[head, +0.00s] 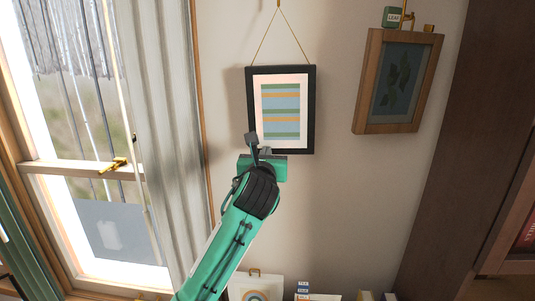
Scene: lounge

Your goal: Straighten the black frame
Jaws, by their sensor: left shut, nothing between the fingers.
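The black frame (311,110) hangs on the wall by a gold cord from a hook. It holds a picture with blue, green and orange stripes. In the head view it looks close to upright, with at most a very slight tilt. My left gripper (252,138) is shut and empty at the frame's lower left corner. It covers that corner, and I cannot tell whether it touches the frame. My right gripper is not in view.
A wooden frame (358,90) with a dark leaf picture hangs to the right, with small items on its top. A window (75,170) and grey curtain (165,120) are at left. A dark cabinet (465,120) stands at right. Small pictures (257,284) stand below.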

